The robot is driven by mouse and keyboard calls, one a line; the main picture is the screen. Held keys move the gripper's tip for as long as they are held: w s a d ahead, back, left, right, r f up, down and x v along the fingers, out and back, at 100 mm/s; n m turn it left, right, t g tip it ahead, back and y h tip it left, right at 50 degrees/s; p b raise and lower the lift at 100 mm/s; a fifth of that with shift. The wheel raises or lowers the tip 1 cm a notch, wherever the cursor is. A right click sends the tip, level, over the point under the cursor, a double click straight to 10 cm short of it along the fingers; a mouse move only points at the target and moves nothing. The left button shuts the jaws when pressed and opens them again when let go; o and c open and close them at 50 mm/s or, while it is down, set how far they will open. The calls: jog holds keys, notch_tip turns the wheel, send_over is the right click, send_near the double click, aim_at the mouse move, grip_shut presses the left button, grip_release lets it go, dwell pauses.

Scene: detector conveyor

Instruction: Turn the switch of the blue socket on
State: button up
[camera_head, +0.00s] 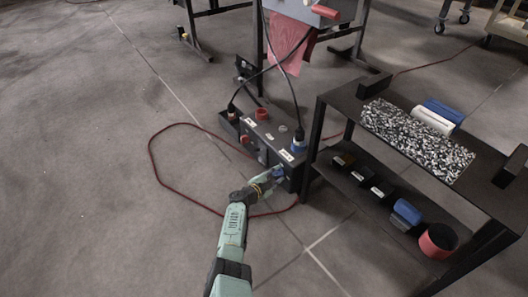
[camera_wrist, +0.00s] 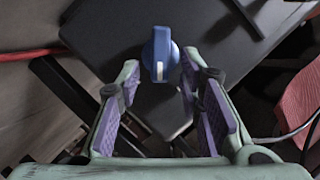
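The dark socket box (camera_head: 264,140) stands on the floor beside the shelf. A blue socket (camera_head: 299,147) with a dark plug in it is on its top near the right end. The blue switch (camera_head: 279,172) is on the box's front side near that end, partly hidden by my gripper (camera_head: 270,180). In the wrist view the blue switch (camera_wrist: 160,55) is a round knob with a raised grip and a white mark pointing down the picture. My gripper (camera_wrist: 162,76) is open, its purple-padded fingers on either side below the knob. I see gaps on both sides; contact is not visible.
A red socket (camera_head: 262,113) and a red switch (camera_head: 245,139) are further left on the box. The black shelf (camera_head: 336,100) stands close on the right. A red cable (camera_head: 153,160) loops over the floor. Open floor lies to the left.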

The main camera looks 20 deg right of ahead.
jog(key=shift+w+a+r+n+g, duration=0.1)
jog(key=shift+w+r+n+g, duration=0.1)
jog(key=shift+n+g, duration=0.3)
jog(key=shift+w+r+n+g, duration=0.15)
jog(key=shift+n+g, duration=0.15)
jog(key=shift+n, duration=0.4)
jog(key=s+a+r+n+g+p, duration=0.25)
jog(key=a+r+n+p, duration=0.2)
jog(key=a, duration=0.55)
jog(key=w+r+t+p, duration=0.1)
jog(key=w+r+t, duration=0.1)
jog(key=r, duration=0.5)
jog(key=w+r+t+h+p, duration=0.1)
jog(key=w+r+t, duration=0.1)
jog(key=w+r, duration=0.3)
jog(key=w+a+r+m+t+h+p, duration=0.1)
jog(key=w+r, duration=0.3)
jog(key=r, duration=0.5)
jog(key=shift+t, duration=0.65)
jog(key=shift+w+a+r, duration=0.1)
jog(key=shift+w, duration=0.05)
